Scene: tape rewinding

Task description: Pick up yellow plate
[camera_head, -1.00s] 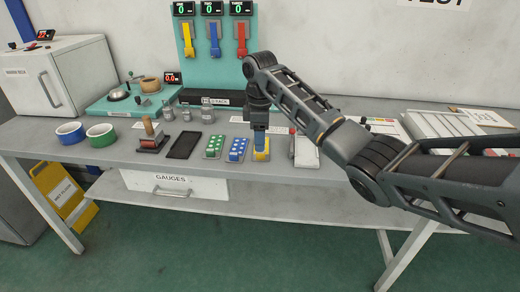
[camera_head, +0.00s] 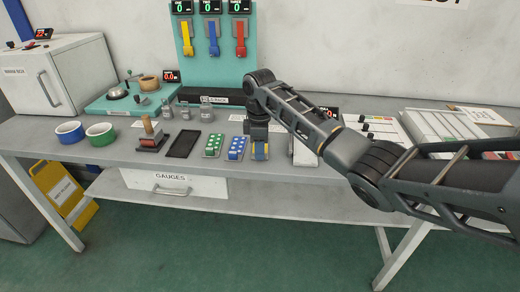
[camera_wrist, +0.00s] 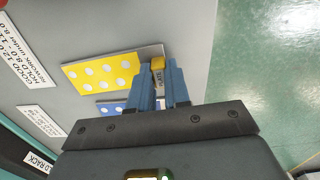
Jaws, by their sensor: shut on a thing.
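The plate looks flat on the bench, and I cannot tell any lift. In the head view my gripper (camera_head: 259,151) is low at the bench's front part and hides most of the yellow plate.
A blue plate (camera_head: 236,148) lies close to the left of my gripper, and a green plate (camera_head: 213,145) is beyond it. A black tray (camera_head: 183,144) lies further left. A white upright object (camera_head: 304,152) stands close on the right. The bench's front edge is near.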

